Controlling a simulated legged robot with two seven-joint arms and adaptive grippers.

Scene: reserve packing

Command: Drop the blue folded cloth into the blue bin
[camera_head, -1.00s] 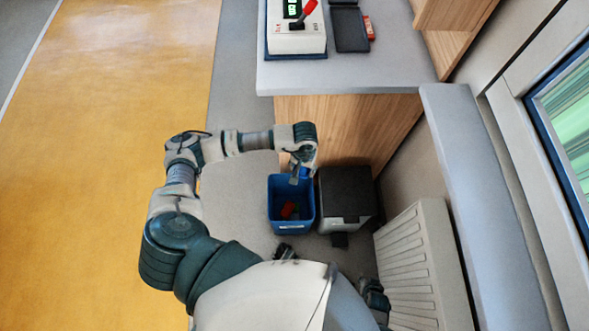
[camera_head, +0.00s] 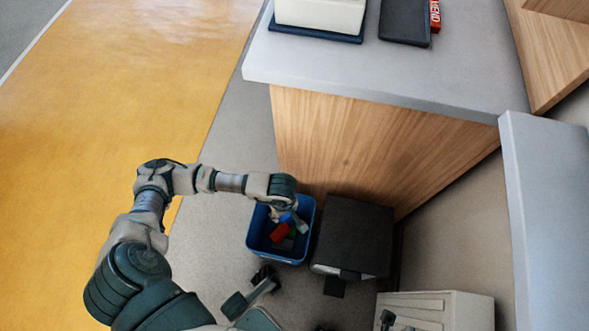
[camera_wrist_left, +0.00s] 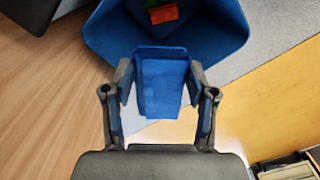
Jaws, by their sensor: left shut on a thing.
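The blue folded cloth (camera_wrist_left: 160,85) is pinched between the two fingers of my left gripper (camera_wrist_left: 161,76) in the left wrist view. In the head view only a small bright blue bit of the cloth (camera_head: 287,217) shows beside my left gripper (camera_head: 293,222), which points down over the bin's opening. The blue bin (camera_head: 254,232) stands on the floor by the wooden counter front. In the wrist view the bin (camera_wrist_left: 218,40) opens behind the cloth.
A red item (camera_head: 279,232) and something green lie inside the bin. A dark-topped box (camera_head: 352,235) stands close at the bin's right. The grey counter (camera_head: 400,85) rises behind both. Open floor lies left.

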